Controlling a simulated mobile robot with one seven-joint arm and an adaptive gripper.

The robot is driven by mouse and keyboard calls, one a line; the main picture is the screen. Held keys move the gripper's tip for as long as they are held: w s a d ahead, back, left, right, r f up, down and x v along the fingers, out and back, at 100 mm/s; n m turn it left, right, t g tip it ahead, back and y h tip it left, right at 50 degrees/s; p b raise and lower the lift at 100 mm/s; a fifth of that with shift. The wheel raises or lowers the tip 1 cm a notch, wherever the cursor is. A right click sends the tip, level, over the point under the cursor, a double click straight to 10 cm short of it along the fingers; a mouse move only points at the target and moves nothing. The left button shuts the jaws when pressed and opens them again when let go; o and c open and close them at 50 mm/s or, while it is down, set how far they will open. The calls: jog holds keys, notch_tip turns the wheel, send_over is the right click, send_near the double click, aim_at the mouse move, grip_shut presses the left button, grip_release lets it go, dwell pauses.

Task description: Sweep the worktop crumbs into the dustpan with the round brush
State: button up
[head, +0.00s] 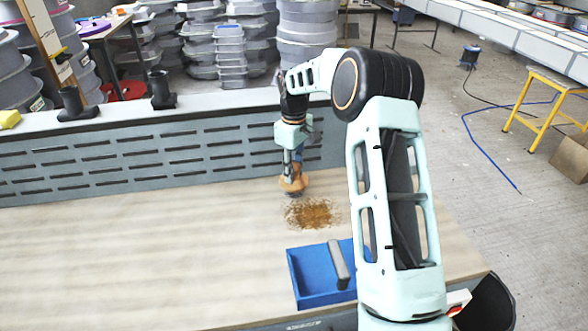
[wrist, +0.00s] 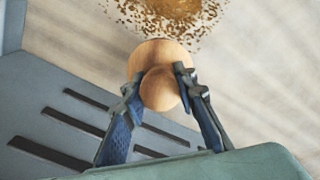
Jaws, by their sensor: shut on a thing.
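The crumbs (head: 312,214) lie in a brown patch on the worktop (head: 130,240), and they also show at the top of the wrist view (wrist: 175,12). My gripper (head: 293,172) points down at the far side of the patch. It is shut on the round brush (head: 294,187), whose orange-tan body is held between both fingers in the wrist view (wrist: 160,88). The brush's underside is hidden, so I cannot tell if it touches the worktop. The blue dustpan (head: 313,274) lies on the near side of the crumbs, its grey handle (head: 339,265) on top. My arm hides its right part.
A slotted grey panel (head: 150,150) runs along the back of the worktop, close behind my gripper. Dark fittings (head: 162,90) and a yellow block (head: 9,118) sit on its ledge. The worktop's left side is clear. A yellow stool (head: 545,108) stands on the floor to the right.

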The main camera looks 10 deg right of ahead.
dwell(0.7)
jog(key=shift+f+b, duration=0.65)
jog(key=shift+f, duration=0.55)
jog(key=shift+s, duration=0.1)
jog(key=shift+s+b, duration=0.85)
jog(key=shift+s, duration=1.3)
jog(key=shift+s+f, duration=0.1)
jog(key=shift+s+f+b, duration=0.15)
jog(key=shift+s+b, duration=0.55)
jog(key=shift+s, duration=1.9)
jog(key=shift+s+b, duration=0.3)
jog(key=shift+s, duration=1.95)
